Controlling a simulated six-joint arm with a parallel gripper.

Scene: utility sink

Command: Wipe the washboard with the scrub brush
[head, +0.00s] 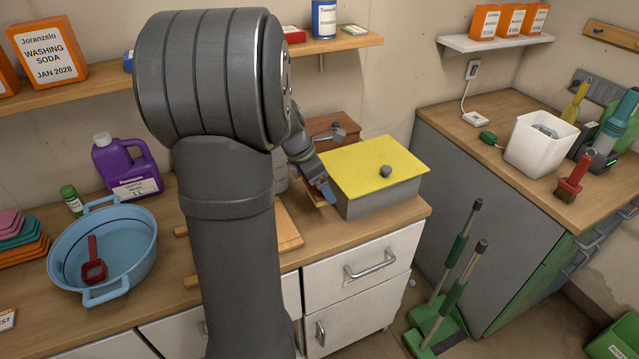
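A wooden board (288,229), which looks like the washboard, lies on the left counter. My arm hides most of it; its right part and two wooden ends on the left show. My gripper (328,191) is small in the view, above the counter between this board and the grey box with a yellow lid (372,163). Whether its fingers are open or shut is too small to tell. A brush with a red handle and brown bristles (572,180), possibly the scrub brush, is on the right counter, far from my gripper.
A brown box (335,131) is behind the yellow lid. A white bin (540,146) stands on the right counter. A floor gap separates the counters.

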